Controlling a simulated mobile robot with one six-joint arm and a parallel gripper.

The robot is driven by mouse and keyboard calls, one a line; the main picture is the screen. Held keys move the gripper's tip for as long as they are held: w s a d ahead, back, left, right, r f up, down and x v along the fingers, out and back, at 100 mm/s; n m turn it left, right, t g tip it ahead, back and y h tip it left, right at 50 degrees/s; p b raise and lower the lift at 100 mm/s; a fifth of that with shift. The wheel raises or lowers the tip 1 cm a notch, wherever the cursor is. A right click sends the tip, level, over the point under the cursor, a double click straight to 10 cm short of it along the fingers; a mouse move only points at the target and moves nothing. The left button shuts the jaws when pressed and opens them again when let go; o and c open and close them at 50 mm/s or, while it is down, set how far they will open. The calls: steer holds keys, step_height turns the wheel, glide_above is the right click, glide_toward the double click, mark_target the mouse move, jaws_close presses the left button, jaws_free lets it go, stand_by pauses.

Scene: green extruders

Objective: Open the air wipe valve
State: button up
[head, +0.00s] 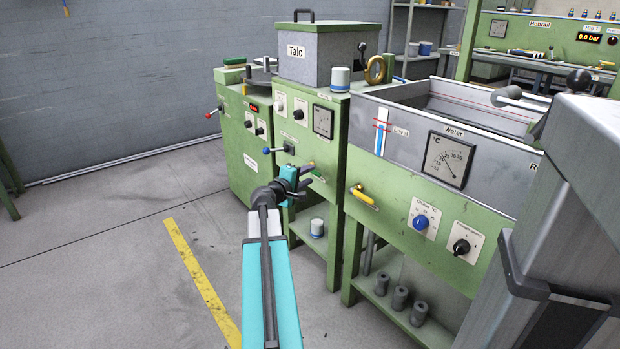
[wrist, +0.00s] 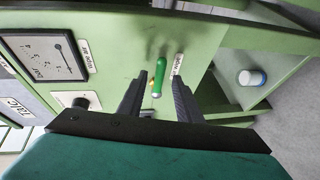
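A small valve with a green lever handle (wrist: 160,76) and a yellowish end sits on the green front panel (wrist: 120,48) in the wrist view. A label beside it is too small to read surely. In the head view only a bit of the green handle (head: 316,173) shows beyond my gripper. My gripper (head: 307,177) is in front of the panel under the Talc box. In the wrist view my gripper (wrist: 159,92) is open, with a dark finger on each side of the handle and gaps between. Whether the fingertips reach past the handle is unclear.
A yellow lever (head: 363,197), blue knob (head: 421,222) and black knob (head: 461,247) stick out of the water bath's panel at right. A white pot (head: 317,228) stands on the shelf below. The left floor is clear.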

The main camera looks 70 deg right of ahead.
steer(key=shift+x, duration=1.3)
jaws_close()
